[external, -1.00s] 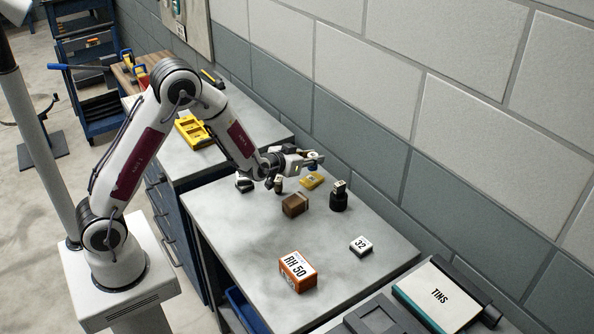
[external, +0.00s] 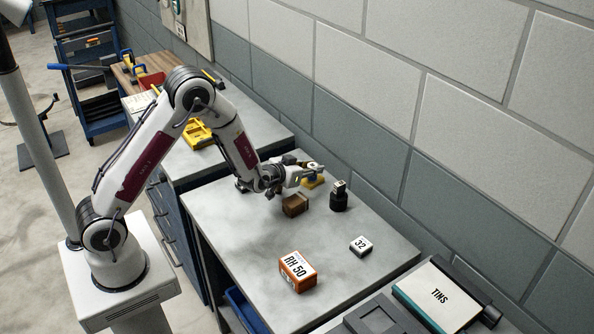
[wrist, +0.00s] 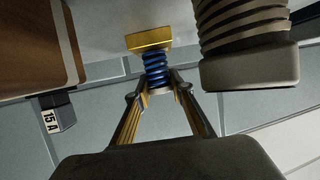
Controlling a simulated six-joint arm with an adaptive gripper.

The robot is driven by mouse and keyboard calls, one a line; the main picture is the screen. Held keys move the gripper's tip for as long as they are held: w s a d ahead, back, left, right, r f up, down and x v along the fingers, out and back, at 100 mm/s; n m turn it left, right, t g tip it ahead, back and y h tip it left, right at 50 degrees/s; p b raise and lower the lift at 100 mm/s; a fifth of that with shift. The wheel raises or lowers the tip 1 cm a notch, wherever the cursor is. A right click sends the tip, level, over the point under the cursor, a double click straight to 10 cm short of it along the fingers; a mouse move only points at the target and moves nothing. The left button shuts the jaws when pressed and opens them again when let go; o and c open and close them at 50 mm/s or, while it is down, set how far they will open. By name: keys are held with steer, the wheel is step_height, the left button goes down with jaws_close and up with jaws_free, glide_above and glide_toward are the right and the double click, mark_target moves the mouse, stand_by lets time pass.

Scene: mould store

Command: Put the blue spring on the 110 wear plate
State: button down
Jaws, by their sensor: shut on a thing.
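My gripper (wrist: 157,88) is shut on a blue spring (wrist: 155,65), whose coils show upright between and beyond the fingertips in the wrist view. A yellow plate (wrist: 148,39) lies on the bench right at the spring's far end. I cannot tell whether the spring touches it or is just above it. No number is readable on this plate. In the external view my gripper (external: 316,171) is low over the yellow plate (external: 313,183), which it partly hides.
A brown block (external: 294,205) and a black holder (external: 338,201) tagged 15 A stand close by. A ribbed dark cylinder (wrist: 245,45) is close at right in the wrist view. A box marked RH 50 (external: 297,272) and a block marked 32 (external: 360,246) sit nearer, with clear bench between.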

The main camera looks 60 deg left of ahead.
steer(key=shift+f, duration=0.1)
stand_by(0.3)
steer(key=c, duration=1.8)
jaws_free()
steer(key=shift+o, duration=0.2)
steer(key=v, duration=1.2)
